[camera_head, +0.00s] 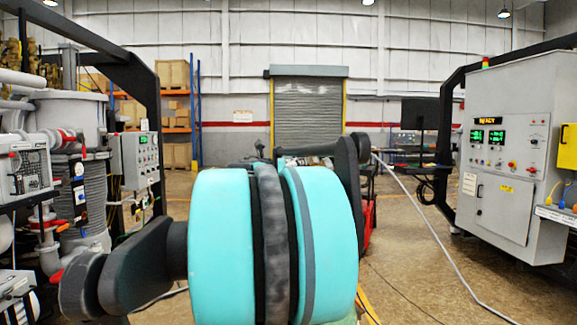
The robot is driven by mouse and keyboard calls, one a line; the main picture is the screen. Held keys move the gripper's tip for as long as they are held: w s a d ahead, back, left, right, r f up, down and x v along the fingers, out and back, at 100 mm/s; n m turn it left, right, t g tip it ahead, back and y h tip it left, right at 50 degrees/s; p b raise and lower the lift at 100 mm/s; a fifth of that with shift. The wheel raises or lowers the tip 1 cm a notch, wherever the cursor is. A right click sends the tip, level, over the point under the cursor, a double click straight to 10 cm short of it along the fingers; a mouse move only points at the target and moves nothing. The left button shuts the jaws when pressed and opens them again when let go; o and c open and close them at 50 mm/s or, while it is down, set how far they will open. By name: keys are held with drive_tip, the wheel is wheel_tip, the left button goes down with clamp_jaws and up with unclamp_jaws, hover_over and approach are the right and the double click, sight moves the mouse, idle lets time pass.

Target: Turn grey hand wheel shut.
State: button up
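I cannot make out the grey hand wheel in the head view. The furnace equipment with grey pipes and a large grey vessel (72,118) stands at the left. Small red handles (68,137) show on its pipework. My gripper is not in view. The turquoise and dark links of my arm fill the middle foreground and hide what lies behind them.
A grey control box (136,160) is mounted right of the vessel. A large control cabinet (505,165) with lit green displays stands at the right. A pale cable (440,235) crosses the open floor (410,265). Shelves with boxes (172,75) and a roller door (308,105) are at the back.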

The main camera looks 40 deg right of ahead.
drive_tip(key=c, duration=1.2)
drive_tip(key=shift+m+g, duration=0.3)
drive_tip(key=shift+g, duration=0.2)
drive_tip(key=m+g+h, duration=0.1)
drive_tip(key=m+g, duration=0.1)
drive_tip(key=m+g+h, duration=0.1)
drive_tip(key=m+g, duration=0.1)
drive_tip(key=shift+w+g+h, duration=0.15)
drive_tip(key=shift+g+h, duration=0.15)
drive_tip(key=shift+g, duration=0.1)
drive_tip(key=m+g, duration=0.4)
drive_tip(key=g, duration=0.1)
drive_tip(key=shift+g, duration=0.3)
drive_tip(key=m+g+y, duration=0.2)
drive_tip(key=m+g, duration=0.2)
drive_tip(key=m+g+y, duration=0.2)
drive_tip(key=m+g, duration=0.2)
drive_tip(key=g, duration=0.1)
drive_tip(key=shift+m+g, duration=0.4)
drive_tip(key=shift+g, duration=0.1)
